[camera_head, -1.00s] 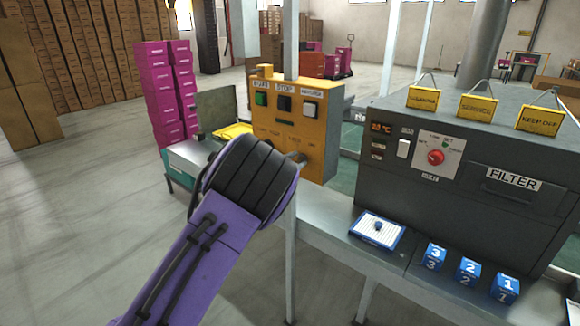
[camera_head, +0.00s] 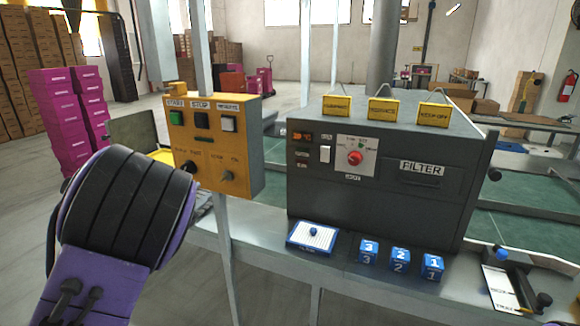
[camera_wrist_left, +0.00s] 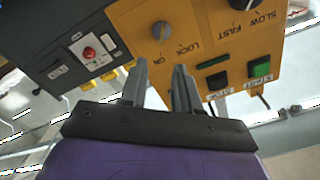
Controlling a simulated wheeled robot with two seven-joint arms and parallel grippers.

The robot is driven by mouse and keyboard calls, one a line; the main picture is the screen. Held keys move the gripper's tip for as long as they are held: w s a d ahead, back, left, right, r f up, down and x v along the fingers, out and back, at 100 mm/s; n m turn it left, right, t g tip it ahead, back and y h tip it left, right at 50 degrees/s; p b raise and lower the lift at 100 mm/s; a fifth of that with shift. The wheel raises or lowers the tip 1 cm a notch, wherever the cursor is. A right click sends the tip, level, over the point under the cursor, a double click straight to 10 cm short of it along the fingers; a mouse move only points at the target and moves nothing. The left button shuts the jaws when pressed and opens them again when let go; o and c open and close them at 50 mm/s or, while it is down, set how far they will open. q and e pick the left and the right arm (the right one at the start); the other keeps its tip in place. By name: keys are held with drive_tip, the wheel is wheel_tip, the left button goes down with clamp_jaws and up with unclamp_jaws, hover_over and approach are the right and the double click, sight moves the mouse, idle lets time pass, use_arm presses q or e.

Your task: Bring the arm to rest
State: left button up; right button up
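My left arm comes in from the left in the head view, its dark wrist in front of the left end of the bench. The fingers of my left gripper are mostly hidden behind that wrist there. In the left wrist view the left gripper (camera_wrist_left: 160,68) shows two grey fingers apart with nothing between them. They point toward the yellow control box (camera_wrist_left: 205,30), near its lock knob (camera_wrist_left: 161,31). I cannot tell whether they touch it. The yellow control box also shows in the head view (camera_head: 240,150). My right gripper is not in view.
A dark filter machine (camera_head: 400,215) with yellow signs stands right of the control box. A blue-and-white pad (camera_head: 313,236) and blue numbered blocks (camera_head: 399,260) lie before it. Pink boxes (camera_head: 62,120) stand at far left.

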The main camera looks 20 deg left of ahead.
use_arm(q)
drive_tip(key=s+d+f+n+g+y, duration=0.3)
drive_tip(key=s+f+n, duration=0.35)
drive_tip(key=f, duration=0.75)
drive_tip(key=s+f+n+g+y, duration=0.35)
drive_tip(key=s+f+n, duration=0.3)
drive_tip(key=f, duration=0.75)
drive_tip(key=s+d+f+g, duration=0.2)
drive_tip(key=s+f, duration=0.3)
drive_tip(key=s, duration=0.3)
drive_tip(key=s+d+f+n+g+h, duration=0.1)
drive_tip(key=s+d+f+g, duration=0.2)
drive_tip(key=s, duration=0.5)
drive_tip(key=s+d+f+n+g, duration=0.1)
drive_tip(key=s+d+f+g, duration=0.2)
drive_tip(key=s+f, duration=0.4)
drive_tip(key=shift+s+d, duration=0.5)
drive_tip(key=shift+w+h, duration=0.1)
drive_tip(key=shift+h, duration=0.15)
